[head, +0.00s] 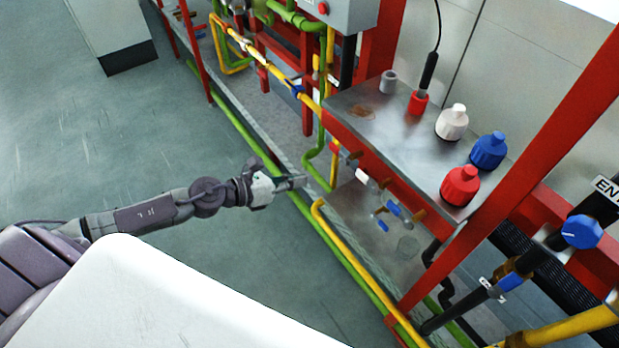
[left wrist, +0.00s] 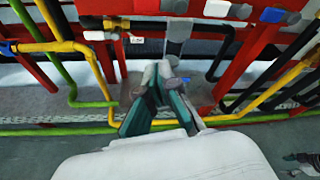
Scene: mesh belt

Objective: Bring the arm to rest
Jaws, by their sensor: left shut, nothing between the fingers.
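My left arm (head: 150,213) reaches in from the left in the head view, stretched out over the floor toward the pipe rack. My left gripper (head: 298,182) is shut and empty, in front of the green and yellow pipes at the rack's edge. In the left wrist view the gripper's fingers (left wrist: 162,75) are together, with pipes and red frame beyond them. I cannot tell whether the fingertips touch anything.
Open floor (head: 90,130) lies left.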

